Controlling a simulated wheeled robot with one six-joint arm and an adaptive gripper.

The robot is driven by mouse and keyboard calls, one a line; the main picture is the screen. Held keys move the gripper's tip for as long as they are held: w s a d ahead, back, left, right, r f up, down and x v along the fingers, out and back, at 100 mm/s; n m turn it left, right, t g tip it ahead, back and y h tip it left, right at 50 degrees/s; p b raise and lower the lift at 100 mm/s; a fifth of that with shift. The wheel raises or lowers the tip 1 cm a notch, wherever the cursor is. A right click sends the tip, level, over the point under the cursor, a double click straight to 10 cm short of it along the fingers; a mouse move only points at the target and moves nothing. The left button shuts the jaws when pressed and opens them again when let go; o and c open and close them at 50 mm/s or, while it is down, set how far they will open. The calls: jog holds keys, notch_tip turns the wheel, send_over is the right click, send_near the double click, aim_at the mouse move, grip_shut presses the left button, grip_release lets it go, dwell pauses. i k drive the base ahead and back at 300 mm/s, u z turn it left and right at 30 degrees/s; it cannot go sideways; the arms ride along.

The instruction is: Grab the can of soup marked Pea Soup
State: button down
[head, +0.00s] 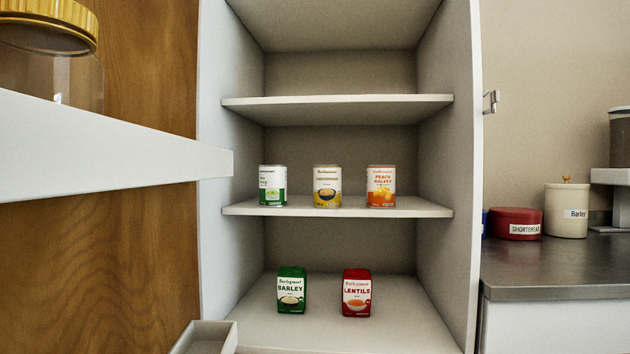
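Three cans stand upright in a row on the middle shelf (350,208) of an open white cabinet. The left can (273,187) has a white and green label, too small to read. The middle can (327,186) is yellow and white with a bowl pictured on it; its name is also unclear. The right can (381,186) is orange and white and reads Peach Halves. No label legibly says Pea Soup. The cans stand apart from each other, near the shelf's front. My gripper is not in view.
A green Barley pack (291,290) and a red Lentils pack (356,293) stand on the cabinet floor. The upper shelf (340,108) is empty. A white ledge (110,140) juts in at left, before a gold-lidded jar (50,70). The counter (560,265) at right holds canisters.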

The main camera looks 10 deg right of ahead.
aim_at(273, 178)
jog(key=z, duration=1.05)
jog(key=k, duration=1)
jog(key=u, duration=1.05)
jog(key=i, duration=1)
